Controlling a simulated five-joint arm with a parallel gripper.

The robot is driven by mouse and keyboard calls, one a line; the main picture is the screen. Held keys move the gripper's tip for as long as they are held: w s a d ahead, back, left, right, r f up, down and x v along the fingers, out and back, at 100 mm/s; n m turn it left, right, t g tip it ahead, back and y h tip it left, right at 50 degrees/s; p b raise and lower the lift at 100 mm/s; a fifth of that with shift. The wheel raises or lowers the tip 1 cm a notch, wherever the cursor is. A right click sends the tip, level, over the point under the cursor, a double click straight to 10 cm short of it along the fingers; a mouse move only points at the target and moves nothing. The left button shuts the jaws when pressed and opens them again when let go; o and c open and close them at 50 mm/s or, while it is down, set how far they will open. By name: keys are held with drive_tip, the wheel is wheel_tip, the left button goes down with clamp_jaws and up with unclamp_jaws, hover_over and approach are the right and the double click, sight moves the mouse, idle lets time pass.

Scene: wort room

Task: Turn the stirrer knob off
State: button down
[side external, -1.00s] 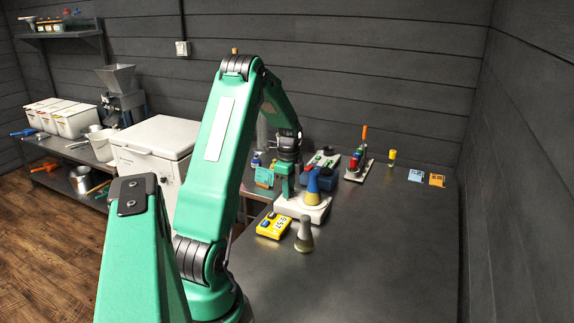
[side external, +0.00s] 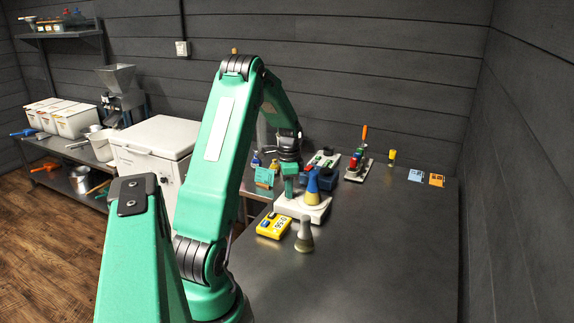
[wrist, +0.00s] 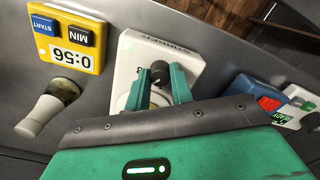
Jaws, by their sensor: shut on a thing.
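The stirrer (side external: 287,205) is a white plate on the grey table. In the side view my gripper (side external: 289,188) is low over the stirrer, and the knob is hidden there.
The table's right side is mostly clear.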

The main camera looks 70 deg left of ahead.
drive_tip(key=n, duration=0.5)
drive_tip(key=shift+n, duration=0.4)
drive_tip(key=n, duration=0.9)
drive_tip(key=shift+n, duration=0.4)
drive_tip(key=n, duration=0.5)
drive_tip(key=c, duration=1.2)
unclamp_jaws()
drive_tip(key=shift+r, duration=0.2)
